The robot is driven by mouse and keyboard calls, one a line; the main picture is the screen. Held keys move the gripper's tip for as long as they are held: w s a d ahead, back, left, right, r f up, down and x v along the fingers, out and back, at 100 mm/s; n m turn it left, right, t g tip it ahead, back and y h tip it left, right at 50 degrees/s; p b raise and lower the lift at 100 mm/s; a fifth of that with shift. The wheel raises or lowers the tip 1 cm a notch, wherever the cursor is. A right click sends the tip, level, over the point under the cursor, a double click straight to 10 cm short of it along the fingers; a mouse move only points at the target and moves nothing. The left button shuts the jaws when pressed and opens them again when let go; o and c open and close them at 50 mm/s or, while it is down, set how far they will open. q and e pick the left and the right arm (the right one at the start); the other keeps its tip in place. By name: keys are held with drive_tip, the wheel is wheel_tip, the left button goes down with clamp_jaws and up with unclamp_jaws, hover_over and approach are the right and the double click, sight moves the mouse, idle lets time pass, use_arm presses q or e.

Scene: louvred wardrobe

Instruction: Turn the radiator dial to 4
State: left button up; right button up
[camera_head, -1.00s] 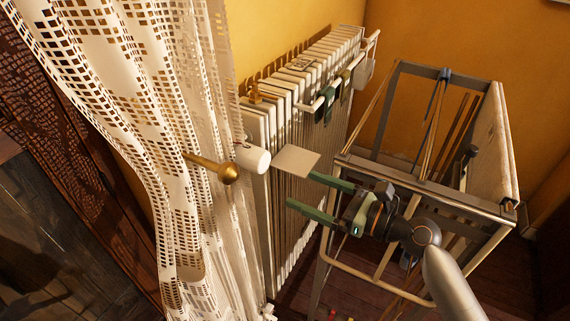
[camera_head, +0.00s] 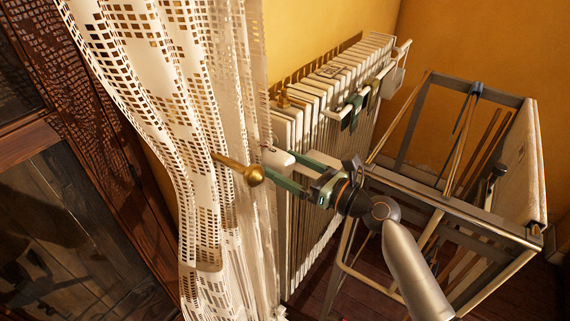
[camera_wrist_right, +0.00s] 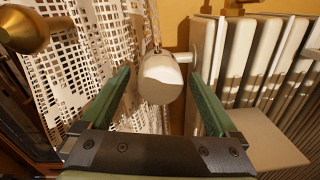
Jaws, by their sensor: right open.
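The white radiator dial (camera_head: 278,157) sits at the near upper corner of the white radiator (camera_head: 300,114), close to the lace curtain. It also shows in the right wrist view (camera_wrist_right: 160,78), between and just beyond the fingers. My right gripper (camera_head: 284,170) is open, its green fingers reaching left to the dial. In the right wrist view the right gripper (camera_wrist_right: 160,95) has a finger on each side of the dial, with visible gaps. I cannot read any number on the dial. My left gripper is not in view.
The lace curtain (camera_head: 190,120) hangs left of the dial, with a brass knob (camera_head: 253,175) in front of it. A metal-framed rack (camera_head: 470,215) stands right of my arm. A flat beige plate (camera_wrist_right: 265,140) lies right of the fingers in the wrist view. Cloths hang on the radiator rail.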

drive_tip(key=shift+w+a, duration=0.1)
drive_tip(key=shift+a, duration=0.1)
drive_tip(key=c, duration=1.4)
